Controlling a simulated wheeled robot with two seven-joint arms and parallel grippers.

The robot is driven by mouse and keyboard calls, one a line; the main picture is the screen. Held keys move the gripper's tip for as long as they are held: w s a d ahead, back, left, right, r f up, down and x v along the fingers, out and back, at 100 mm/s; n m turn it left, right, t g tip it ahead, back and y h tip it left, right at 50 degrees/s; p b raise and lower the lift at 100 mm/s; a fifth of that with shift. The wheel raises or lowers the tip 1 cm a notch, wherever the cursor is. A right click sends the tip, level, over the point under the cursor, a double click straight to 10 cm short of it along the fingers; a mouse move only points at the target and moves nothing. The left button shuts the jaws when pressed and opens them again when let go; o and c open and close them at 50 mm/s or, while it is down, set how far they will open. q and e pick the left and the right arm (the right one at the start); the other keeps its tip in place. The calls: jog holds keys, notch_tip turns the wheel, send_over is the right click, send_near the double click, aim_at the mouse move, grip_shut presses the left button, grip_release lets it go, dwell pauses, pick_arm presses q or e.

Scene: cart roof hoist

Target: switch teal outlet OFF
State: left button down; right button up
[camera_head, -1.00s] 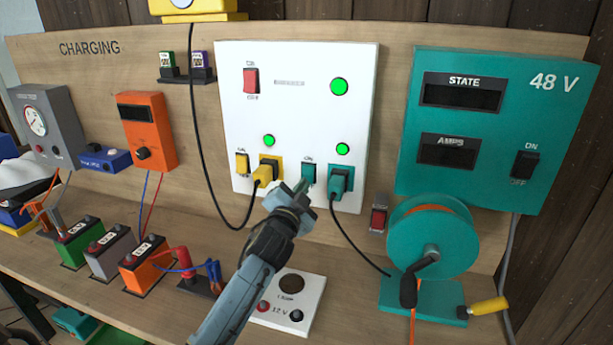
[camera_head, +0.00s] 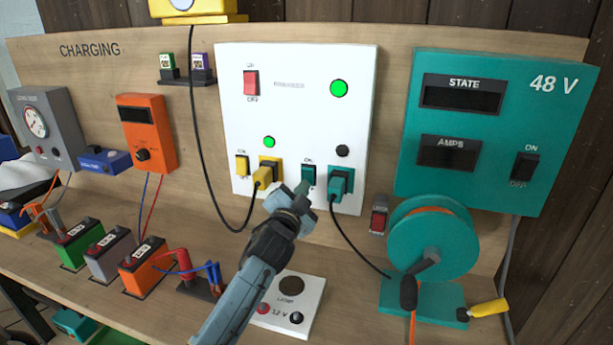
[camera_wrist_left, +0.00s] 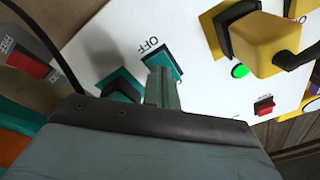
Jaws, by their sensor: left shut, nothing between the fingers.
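The teal switch (camera_head: 308,175) is on the white panel (camera_head: 300,120), just left of the teal plug and its outlet (camera_head: 340,183). The lamp (camera_head: 342,151) above the teal outlet is dark. My left gripper (camera_head: 303,190) is shut and empty, with its tips at the lower part of the teal switch. In the left wrist view, the shut fingers (camera_wrist_left: 161,85) overlap the teal switch (camera_wrist_left: 162,62), beside the OFF lettering; I cannot tell whether they still touch it. The teal plug (camera_wrist_left: 122,86) is partly hidden there. My right gripper is out of view.
A yellow plug (camera_head: 265,174) and yellow switch (camera_head: 242,165) sit left of the teal switch, under a lit green lamp (camera_head: 269,141). A red main switch (camera_head: 251,82) is above. A teal cable reel (camera_head: 432,240) stands at the right. Batteries (camera_head: 110,250) line the bench.

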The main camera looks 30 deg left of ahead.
pick_arm(q)
jog(key=s+d+r+p, duration=0.1)
jog(key=s+p, duration=0.2)
jog(key=s, duration=0.3)
jog(key=shift+d, duration=0.2)
dwell(0.5)
